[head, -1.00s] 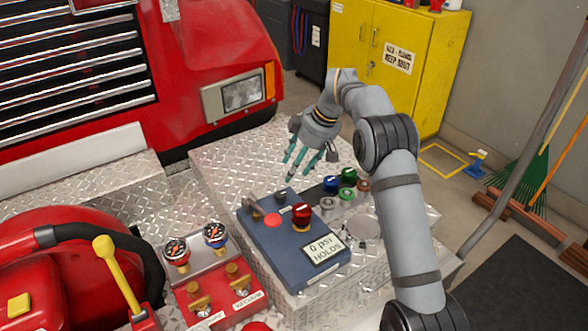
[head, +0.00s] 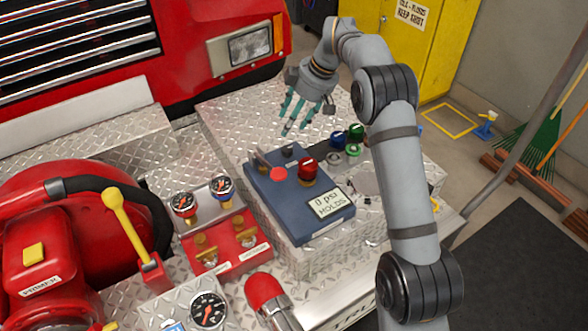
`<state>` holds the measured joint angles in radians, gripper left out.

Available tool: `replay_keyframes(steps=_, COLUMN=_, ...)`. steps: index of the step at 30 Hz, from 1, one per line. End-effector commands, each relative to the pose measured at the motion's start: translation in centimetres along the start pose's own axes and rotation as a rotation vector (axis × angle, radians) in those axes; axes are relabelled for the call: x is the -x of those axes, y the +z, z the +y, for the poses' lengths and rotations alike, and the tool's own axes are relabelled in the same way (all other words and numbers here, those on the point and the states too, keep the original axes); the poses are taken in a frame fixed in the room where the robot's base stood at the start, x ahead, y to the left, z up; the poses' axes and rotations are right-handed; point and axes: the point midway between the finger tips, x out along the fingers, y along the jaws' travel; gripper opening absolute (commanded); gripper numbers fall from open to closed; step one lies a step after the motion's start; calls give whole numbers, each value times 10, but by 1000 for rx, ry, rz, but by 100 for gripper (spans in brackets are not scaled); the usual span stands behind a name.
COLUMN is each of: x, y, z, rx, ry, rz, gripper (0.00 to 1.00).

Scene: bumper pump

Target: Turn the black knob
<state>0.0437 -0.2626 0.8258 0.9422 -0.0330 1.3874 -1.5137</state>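A blue control box (head: 315,222) sits on the diamond-plate deck near the middle of the head view. A small black knob (head: 288,150) stands at its far edge. Beside it on the box are a flat red button (head: 279,174), a metal lever (head: 262,160) and a larger red knob (head: 308,168). My gripper (head: 294,122) hangs above and just behind the black knob in the picture, its teal fingers pointing down. The fingers are spread apart, with nothing between them. I see no contact with the knob; the exact height gap is hard to tell.
Green and blue caps (head: 355,132) stand right of the box, close to my arm. Gauges (head: 221,188) and a red valve panel (head: 226,245) lie to the left. A yellow lever (head: 125,222) rises farther left. The deck behind the box (head: 235,120) is clear.

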Motion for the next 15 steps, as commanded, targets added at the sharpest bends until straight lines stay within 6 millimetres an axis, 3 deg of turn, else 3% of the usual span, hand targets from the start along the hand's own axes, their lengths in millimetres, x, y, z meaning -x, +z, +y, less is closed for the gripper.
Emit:
replay_keyframes(steps=1, x=6, y=-13, z=-12, rx=6, ry=-9, rz=-2, gripper=48)
replay_keyframes(steps=3, x=5, y=-8, z=-30, rx=-16, ry=-38, rz=-17, gripper=48)
replay_keyframes(steps=5, x=2, y=2, z=-34, rx=-52, ry=-32, rz=-28, gripper=48)
replay_keyframes(steps=9, x=-11, y=29, z=-24, rx=-202, ry=39, rz=-39, gripper=48)
replay_keyframes(steps=12, x=-14, y=28, z=-4, rx=-283, ry=112, rz=-16, gripper=48)
replay_keyframes(steps=15, x=-17, y=27, z=3, rx=-329, ry=135, rz=-8, gripper=48)
